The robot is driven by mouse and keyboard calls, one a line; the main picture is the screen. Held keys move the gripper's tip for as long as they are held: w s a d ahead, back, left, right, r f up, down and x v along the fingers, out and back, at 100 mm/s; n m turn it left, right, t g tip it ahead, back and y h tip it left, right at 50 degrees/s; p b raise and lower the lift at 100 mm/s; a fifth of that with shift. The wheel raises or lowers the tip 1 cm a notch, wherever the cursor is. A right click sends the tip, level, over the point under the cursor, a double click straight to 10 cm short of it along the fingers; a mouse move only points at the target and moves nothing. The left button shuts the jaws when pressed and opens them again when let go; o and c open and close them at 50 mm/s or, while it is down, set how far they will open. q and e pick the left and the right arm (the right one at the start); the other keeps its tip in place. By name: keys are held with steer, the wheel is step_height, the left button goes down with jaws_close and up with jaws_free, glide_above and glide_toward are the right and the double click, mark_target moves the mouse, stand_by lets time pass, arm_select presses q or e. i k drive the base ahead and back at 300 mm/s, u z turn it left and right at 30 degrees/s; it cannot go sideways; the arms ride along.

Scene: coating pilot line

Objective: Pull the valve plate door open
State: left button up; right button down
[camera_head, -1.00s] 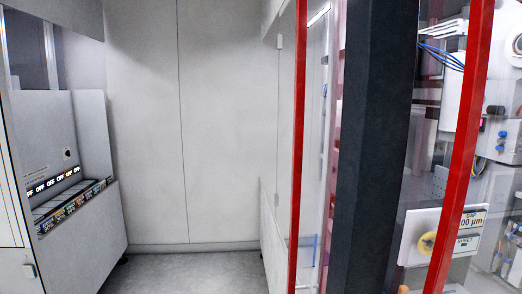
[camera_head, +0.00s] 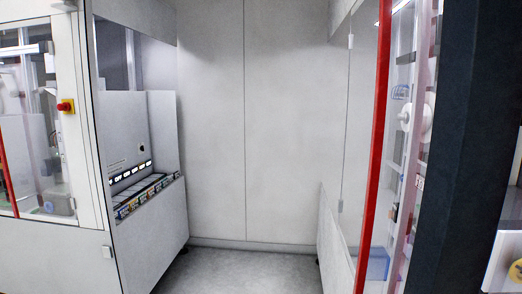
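I cannot tell which part is the valve plate door. On the right stands a machine with a clear panel edged by a red upright strip (camera_head: 374,150). A thick dark post (camera_head: 462,150) stands to the right of it. Behind the panel are a white round fitting (camera_head: 414,117) and a blue box (camera_head: 378,264) low down. Neither of my grippers is in view.
A grey cabinet (camera_head: 160,225) with a sloped panel of OFF labels (camera_head: 130,172) stands at left. Further left is a glazed white enclosure with a red knob on yellow (camera_head: 66,106). Bare grey floor (camera_head: 240,272) runs to a pale back wall (camera_head: 285,120).

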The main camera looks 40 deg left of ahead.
mark_target(364, 226)
steer(key=u, duration=0.75)
steer(key=i, duration=1)
steer(key=u, duration=0.05)
